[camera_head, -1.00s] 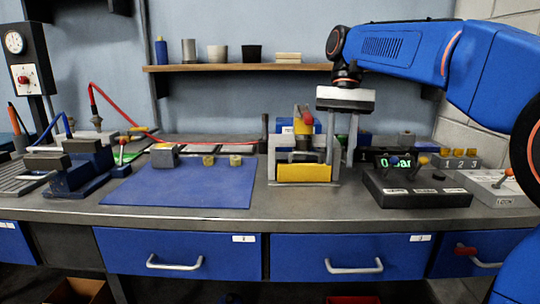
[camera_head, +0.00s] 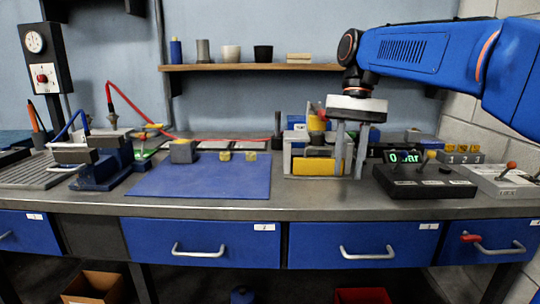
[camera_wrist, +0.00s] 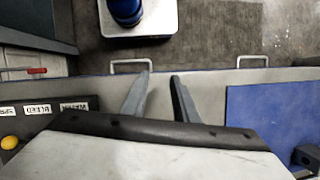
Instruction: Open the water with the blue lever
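A black control box (camera_head: 425,182) stands on the bench, right of my gripper, with a green "0 bar" display (camera_head: 405,157). A yellow-knobbed lever (camera_head: 430,155) rises from it. I cannot clearly make out the blue lever; it may blend with the display. In the wrist view, the box's edge with white labels, one reading WATER (camera_wrist: 73,106), and the yellow knob (camera_wrist: 10,142) show at left; the gripper body hides part of that side. My gripper (camera_head: 349,174) points down, left of the box, with its fingers (camera_wrist: 161,76) apart and empty.
A clamp fixture with a yellow block (camera_head: 320,167) stands behind and left of my fingers. A blue mat (camera_head: 200,180) lies farther left. Right of the box are a grey box with an orange-knobbed lever (camera_head: 510,165) and a numbered block (camera_head: 463,157). Drawers with handles (camera_head: 367,252) line the front.

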